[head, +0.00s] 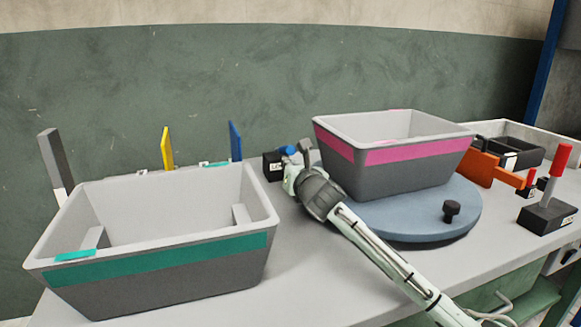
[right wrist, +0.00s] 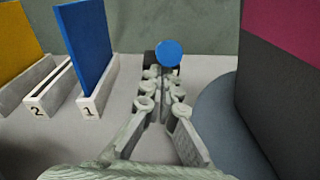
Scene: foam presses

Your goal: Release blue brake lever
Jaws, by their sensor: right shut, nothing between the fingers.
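The blue brake lever shows as a round blue knob (right wrist: 168,53) straight ahead of the fingertips in the right wrist view. In the head view the blue knob (head: 288,150) sits by a small black labelled base (head: 272,167), partly hidden by my gripper. My right gripper (head: 303,151) is shut and empty, close to the lever. In the right wrist view the closed fingertips (right wrist: 160,80) are just in front of the knob; I cannot tell whether they touch it. My left gripper is not in view.
A pink-striped bin (head: 386,172) stands on a blue-grey turntable (head: 420,215), just right of my gripper. A teal-striped bin (head: 160,263) stands at left. Yellow (head: 167,149) and blue (head: 235,141) panels stand behind it. Red-handled levers (head: 559,161) and an orange bar (head: 483,167) are at right.

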